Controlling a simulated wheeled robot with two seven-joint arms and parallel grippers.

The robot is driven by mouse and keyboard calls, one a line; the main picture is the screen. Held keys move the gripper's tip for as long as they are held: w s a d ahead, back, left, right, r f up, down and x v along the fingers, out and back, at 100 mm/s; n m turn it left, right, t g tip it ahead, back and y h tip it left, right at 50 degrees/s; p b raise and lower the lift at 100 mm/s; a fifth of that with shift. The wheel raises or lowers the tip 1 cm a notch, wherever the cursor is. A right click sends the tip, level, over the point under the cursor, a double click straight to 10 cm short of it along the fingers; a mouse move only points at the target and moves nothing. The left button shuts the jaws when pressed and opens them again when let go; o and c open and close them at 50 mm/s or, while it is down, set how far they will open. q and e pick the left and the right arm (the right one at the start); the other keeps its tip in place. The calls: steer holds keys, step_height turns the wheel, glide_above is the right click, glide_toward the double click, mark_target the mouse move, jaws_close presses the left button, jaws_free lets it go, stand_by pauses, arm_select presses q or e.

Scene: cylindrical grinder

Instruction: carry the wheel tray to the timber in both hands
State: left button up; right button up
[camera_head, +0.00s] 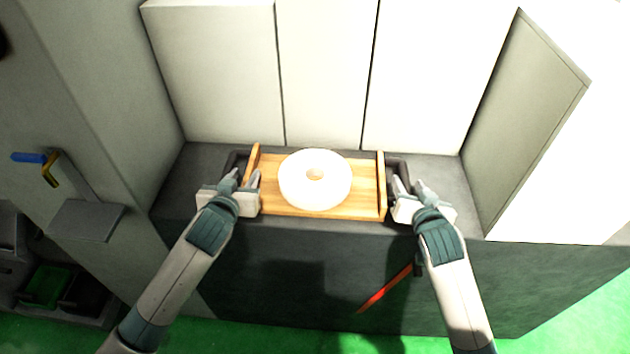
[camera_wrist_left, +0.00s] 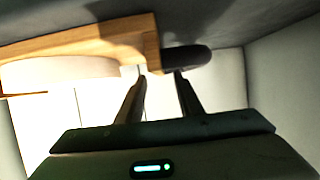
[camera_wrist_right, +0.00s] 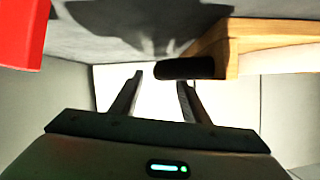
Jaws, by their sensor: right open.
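The wheel tray (camera_head: 270,205) is a wooden tray with raised end boards and a black handle at each end. It rests on the dark ledge and carries a thick white wheel (camera_head: 300,190) with a tan centre. My left gripper (camera_head: 243,178) is open at the left handle (camera_wrist_left: 187,57), its fingertips close to the handle and not closed on it. My right gripper (camera_head: 411,184) is open at the right handle (camera_wrist_right: 185,68), with its fingertips just short of it. I cannot make out the timber in any view.
Pale panels (camera_head: 325,70) stand behind the ledge, and a slanted panel (camera_head: 525,110) bounds it at right. A red bar (camera_head: 385,290) sticks out at the ledge's front. A grey shelf (camera_head: 87,220) and green bin (camera_head: 46,286) are at left. Green floor (camera_head: 560,310) shows at lower right.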

mark_target(250, 166)
arm_select(q)
steer(key=shift+x, duration=2.65)
arm_select(e)
steer(key=shift+x, duration=2.65)
arm_select(q)
steer(key=c, duration=0.7)
arm_select(e)
steer(key=c, duration=0.7)
arm_select(q)
jaws_close()
arm_select(e)
jaws_close()
arm_select(q)
steer(key=shift+w+r, duration=0.1)
steer(key=shift+r, duration=0.15)
arm_select(e)
steer(key=shift+w+r, duration=0.1)
steer(key=shift+r, duration=0.2)
